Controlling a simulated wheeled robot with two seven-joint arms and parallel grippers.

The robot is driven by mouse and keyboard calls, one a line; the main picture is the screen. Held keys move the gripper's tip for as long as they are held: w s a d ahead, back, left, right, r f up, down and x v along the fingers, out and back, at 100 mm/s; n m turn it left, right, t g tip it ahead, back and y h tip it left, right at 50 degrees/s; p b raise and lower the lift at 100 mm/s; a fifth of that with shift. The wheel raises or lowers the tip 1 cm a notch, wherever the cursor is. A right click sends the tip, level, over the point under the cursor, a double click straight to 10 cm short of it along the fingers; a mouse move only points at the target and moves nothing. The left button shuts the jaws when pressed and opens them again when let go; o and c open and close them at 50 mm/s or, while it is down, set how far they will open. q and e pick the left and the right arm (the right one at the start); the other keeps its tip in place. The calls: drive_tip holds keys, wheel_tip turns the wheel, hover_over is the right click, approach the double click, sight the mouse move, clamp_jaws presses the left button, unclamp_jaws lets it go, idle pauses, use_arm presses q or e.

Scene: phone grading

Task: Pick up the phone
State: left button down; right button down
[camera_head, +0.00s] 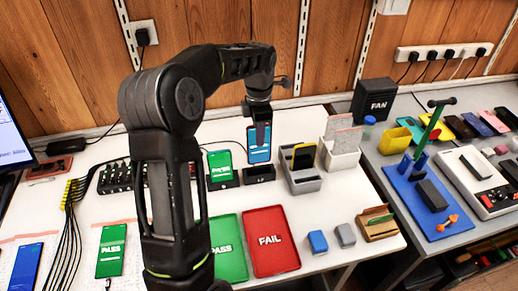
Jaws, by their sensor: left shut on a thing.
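My left gripper (259,122) points down over the back of the white table and is shut on the top of an upright phone (259,146) with a blue and red screen. The phone's lower end is right at a black dock (258,175); I cannot tell whether it still touches it. A phone with a green screen (220,160) stands in another dock just left. A green PASS phone (111,248) and a blue-screened phone (26,267) lie at the front left. My right gripper is not in view.
A green PASS tray (229,265) and a red FAIL tray (271,257) lie at the front. Grey bins (304,184) and a white box (341,160) stand right of the held phone. Black cables and a hub (117,177) are at left.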

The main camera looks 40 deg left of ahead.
use_arm(q)
wheel_tip(320, 180, up, 2)
drive_tip(key=shift+r, duration=0.25)
idle(0.5)
